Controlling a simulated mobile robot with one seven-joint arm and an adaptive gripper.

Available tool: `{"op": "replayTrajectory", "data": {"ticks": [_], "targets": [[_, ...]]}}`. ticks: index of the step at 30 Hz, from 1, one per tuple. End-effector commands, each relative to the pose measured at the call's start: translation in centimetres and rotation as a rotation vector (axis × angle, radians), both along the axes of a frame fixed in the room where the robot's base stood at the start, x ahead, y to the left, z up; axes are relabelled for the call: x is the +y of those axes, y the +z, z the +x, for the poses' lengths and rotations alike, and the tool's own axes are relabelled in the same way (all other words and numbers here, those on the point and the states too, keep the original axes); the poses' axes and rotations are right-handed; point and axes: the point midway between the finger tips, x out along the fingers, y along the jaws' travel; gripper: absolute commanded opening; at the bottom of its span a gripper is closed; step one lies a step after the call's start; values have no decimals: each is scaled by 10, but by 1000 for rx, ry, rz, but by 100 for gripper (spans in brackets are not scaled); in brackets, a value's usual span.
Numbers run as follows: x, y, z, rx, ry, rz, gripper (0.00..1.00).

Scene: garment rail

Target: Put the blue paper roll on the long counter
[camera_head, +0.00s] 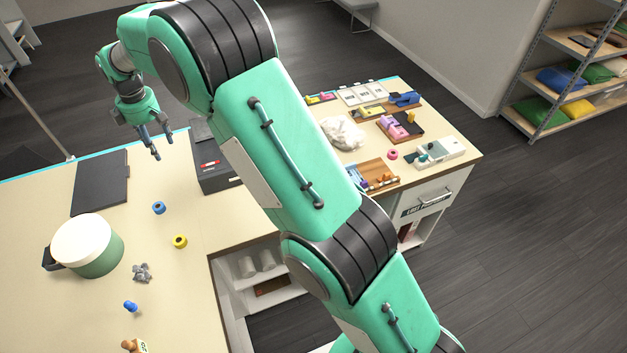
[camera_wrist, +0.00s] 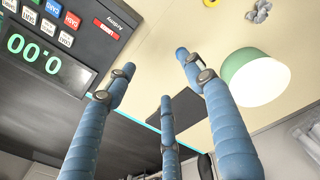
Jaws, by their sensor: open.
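A small blue ring-shaped roll (camera_head: 159,207), which looks like the blue paper roll, lies on the pale long counter (camera_head: 205,290) in the head view. My gripper (camera_head: 155,143) is above the counter's far side, beyond the roll and apart from it. Its blue fingers are spread in the wrist view (camera_wrist: 155,78), with nothing between them. The blue roll is not clearly seen in the wrist view. A second small blue object (camera_head: 130,306) stands nearer on the counter; its kind is hard to tell.
A yellow roll (camera_head: 180,241), grey crumpled figure (camera_head: 142,272), green pot with pale lid (camera_head: 95,250) and dark flat board (camera_head: 101,183) share the counter. A dark register (camera_wrist: 75,40) stands beside my gripper. My arm hides the middle of the head view.

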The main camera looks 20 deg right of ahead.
Motion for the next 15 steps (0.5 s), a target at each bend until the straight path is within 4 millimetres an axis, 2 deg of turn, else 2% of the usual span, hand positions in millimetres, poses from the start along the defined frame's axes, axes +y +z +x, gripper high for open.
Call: {"op": "replayTrajectory", "data": {"ticks": [1,3,15], "targets": [[-13,17,-5,-9,-30,6,53],[-27,36,-12,-19,-71,14,53],[-113,128,-68,-70,-304,59,53]]}}
